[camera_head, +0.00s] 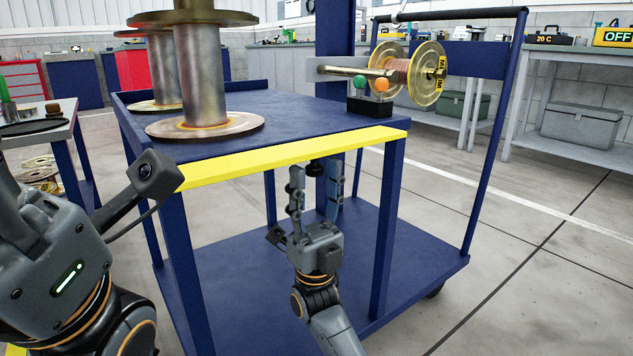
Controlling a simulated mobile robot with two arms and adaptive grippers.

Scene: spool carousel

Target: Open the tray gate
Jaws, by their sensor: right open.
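The tray gate is a yellow bar (285,153) along the front edge of the blue cart's top tray (268,105). It stands flush against the tray edge and looks closed. A small black knob (316,168) hangs under the bar near its middle. My right gripper (317,177) is open, pointing up from below, with one finger on each side of the knob. I cannot tell whether the fingers touch it. My left gripper body (55,265) is at the lower left; its fingers are not clearly shown.
Large metal spools (203,80) stand on the tray's left. A copper-wound spool (408,74) sits on a horizontal spindle at the back right, above a black block (370,107) with green and orange knobs. The cart's lower shelf (240,262) is mostly bare.

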